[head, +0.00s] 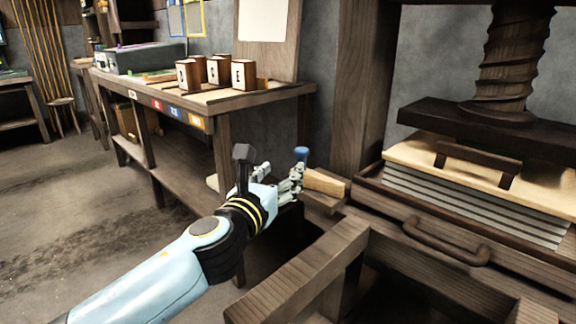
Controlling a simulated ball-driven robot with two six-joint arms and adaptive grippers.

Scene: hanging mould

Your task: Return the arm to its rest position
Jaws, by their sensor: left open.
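My left arm (165,278), light blue with a black wrist and yellow bands, reaches in from the lower left. Its left gripper (297,180) is open beside the near end of a pale wooden block (326,183). A small blue-topped object (302,152) shows just above the fingers. Whether the fingers touch either thing is unclear. My right gripper is not in view.
A wooden screw press (515,60) with a layered stack (480,203) stands at the right. A wooden frame (300,275) lies in front. A long workbench (215,105) holds several lettered wooden blocks (238,74). The floor (60,190) at left is clear.

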